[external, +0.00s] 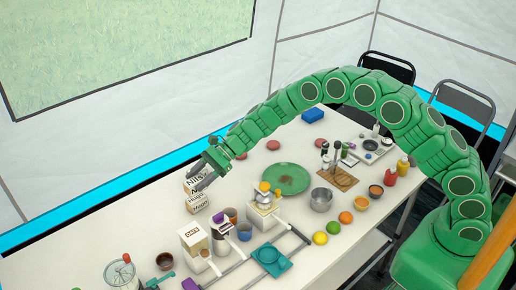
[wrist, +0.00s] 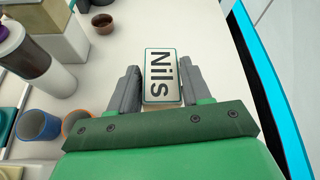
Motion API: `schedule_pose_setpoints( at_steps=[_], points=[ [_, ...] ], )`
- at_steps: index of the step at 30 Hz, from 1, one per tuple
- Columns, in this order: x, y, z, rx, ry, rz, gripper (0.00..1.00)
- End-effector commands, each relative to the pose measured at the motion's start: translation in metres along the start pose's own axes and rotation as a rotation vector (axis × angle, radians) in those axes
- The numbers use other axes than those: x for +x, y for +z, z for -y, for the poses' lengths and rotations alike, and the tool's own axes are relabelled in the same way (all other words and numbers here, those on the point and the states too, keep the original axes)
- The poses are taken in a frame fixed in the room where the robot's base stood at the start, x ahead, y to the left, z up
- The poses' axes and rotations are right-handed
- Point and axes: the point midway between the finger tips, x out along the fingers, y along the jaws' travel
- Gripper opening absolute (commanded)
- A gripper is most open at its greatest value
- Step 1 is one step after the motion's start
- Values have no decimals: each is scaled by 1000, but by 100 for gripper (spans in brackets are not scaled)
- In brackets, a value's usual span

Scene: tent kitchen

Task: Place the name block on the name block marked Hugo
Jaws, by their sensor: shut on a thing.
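The name block marked Nils (external: 196,182) is white with dark lettering. My gripper (external: 207,173) is shut on it, and in the wrist view the Nils block (wrist: 161,75) sits between the two grey fingers (wrist: 160,92). The name block marked Hugo (external: 197,204) shows just below the Nils block in the external view, near the table's far left edge. I cannot tell whether the two blocks touch. The Hugo block is not seen in the wrist view, where the Nils block and my gripper hide what lies beneath.
The white table (external: 140,236) carries a green plate (external: 286,178) to the right of the blocks. The table is bare just around the Hugo block.

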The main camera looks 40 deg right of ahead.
Motion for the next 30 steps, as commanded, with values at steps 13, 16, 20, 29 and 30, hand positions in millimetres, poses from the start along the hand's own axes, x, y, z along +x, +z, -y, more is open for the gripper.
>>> schedule_pose_setpoints(
  at_steps=[13, 16, 20, 29, 30],
  points=[
    [17, -28, -3, 1, 0, 0, 17],
    [19, -31, -4, -1, 0, 0, 17],
    [19, -31, -4, -1, 0, 0, 17],
    [20, -33, -5, -1, 0, 0, 63],
    [20, -33, -5, -1, 0, 0, 69]
  ],
)
